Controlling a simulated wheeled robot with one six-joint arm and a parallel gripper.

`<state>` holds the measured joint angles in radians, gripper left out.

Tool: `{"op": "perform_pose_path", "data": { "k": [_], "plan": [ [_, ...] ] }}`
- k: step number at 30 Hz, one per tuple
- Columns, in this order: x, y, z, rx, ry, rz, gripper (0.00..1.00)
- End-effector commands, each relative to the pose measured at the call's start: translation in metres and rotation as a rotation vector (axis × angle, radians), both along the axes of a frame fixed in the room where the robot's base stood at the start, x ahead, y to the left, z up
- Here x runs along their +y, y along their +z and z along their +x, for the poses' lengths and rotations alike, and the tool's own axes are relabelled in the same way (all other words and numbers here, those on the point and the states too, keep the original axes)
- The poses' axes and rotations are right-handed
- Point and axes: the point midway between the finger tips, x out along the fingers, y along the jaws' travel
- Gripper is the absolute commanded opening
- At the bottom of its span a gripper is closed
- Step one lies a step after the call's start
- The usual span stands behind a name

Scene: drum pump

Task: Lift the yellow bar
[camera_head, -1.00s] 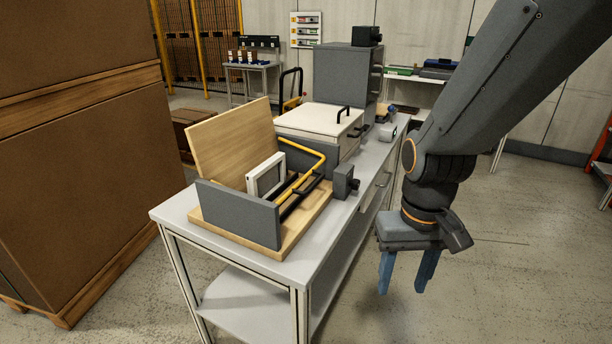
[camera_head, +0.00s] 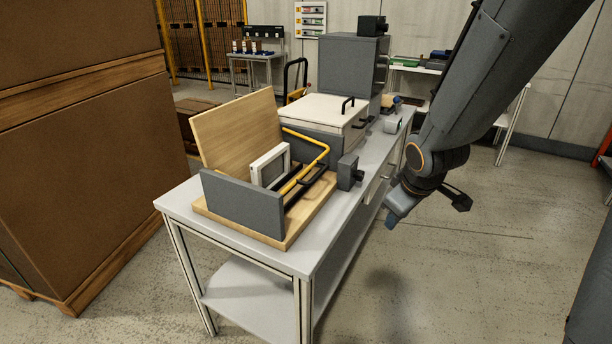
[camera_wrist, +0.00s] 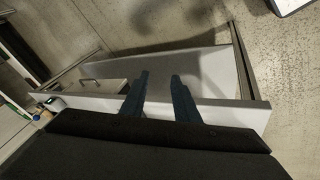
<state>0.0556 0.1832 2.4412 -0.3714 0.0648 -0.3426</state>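The yellow bar (camera_head: 313,163) is a bent bar on a wooden fixture board (camera_head: 293,226) on top of the grey workbench. It runs between two grey upright plates, with a white frame (camera_head: 270,165) beside it. In the head view my gripper (camera_head: 390,222) hangs to the right of the workbench, apart from the bar; its fingers are seen edge-on there. In the wrist view the two blue fingers (camera_wrist: 160,78) stand apart with nothing between them. The yellow bar does not show in the wrist view.
A black block with a knob (camera_head: 348,172) stands at the bench edge beside the bar. A wooden panel (camera_head: 238,130) rises behind it. A white lidded box (camera_head: 320,110) and a grey cabinet (camera_head: 350,68) stand farther back. Floor right of the bench is clear.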

Motion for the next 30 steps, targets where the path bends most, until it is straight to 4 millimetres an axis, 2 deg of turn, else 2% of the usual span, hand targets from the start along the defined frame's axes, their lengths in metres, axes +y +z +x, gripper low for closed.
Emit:
{"op": "perform_pose_path", "data": {
  "k": [1,3,6,10,14,18,24,30],
  "plan": [
    [0.001,-0.002,0.028,-0.069,0.122,-0.035,0.28],
    [0.009,0.001,0.063,-0.177,0.307,-0.085,0.28],
    [0.028,0.005,0.103,-0.333,0.569,-0.147,0.28],
    [0.064,0.012,0.136,-0.549,0.898,-0.207,0.28],
    [0.101,0.019,0.144,-0.774,1.184,-0.239,0.28],
    [0.129,0.025,0.133,-0.977,1.391,-0.242,0.28],
    [0.146,0.032,0.117,-1.153,1.527,-0.23,0.28],
    [0.16,0.032,0.119,-1.182,1.548,-0.226,0.28]
  ]
}}
